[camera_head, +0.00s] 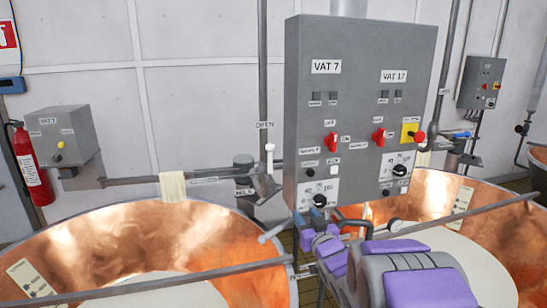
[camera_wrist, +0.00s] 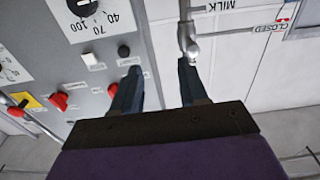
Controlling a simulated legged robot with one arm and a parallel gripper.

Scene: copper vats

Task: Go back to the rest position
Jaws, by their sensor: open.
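My gripper (camera_wrist: 158,68) is open, with its two dark fingers apart and nothing seen between them. In the wrist view the grey control panel (camera_wrist: 55,60) lies behind the left finger, and a pale valve (camera_wrist: 188,38) shows just beyond the right fingertip. I cannot tell whether that finger touches it. In the head view my purple and grey arm reaches in from the lower right, below the control panel (camera_head: 360,105) marked VAT 7 and VAT 17. A white lever (camera_head: 269,157) stands upright by the OPEN label. My fingers are hard to make out there.
Two copper vats stand at the left (camera_head: 100,240) and right (camera_head: 435,190), their rims close to my arm. A red fire extinguisher (camera_head: 32,165) and a small grey box (camera_head: 62,137) are at the left. A vertical pipe (camera_head: 263,70) runs up the wall.

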